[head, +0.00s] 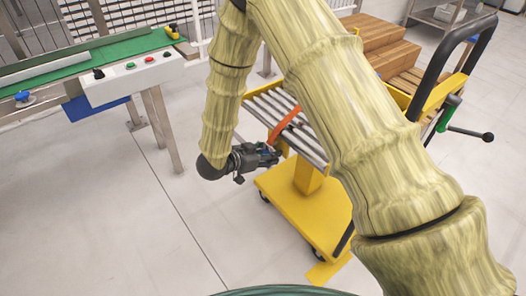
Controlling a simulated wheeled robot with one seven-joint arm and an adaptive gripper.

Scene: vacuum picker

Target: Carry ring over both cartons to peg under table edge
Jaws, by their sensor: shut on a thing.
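My gripper (270,155) is low in the middle of the head view, beside the roller top of a yellow cart. It is shut on an orange band (285,124), which seems to be the ring; only a slanting strip of it shows, over the rollers. My arm hides part of the area to its right. Two brown box shapes (393,58), which look like the cartons, stand stacked at the upper right behind my arm. I cannot make out the peg.
The yellow cart (284,195) has a roller top (268,110) and a dark push handle (455,50) at right. A green conveyor (130,46) with a button panel (132,78) and metal legs stands at left. The floor (90,200) at lower left is clear.

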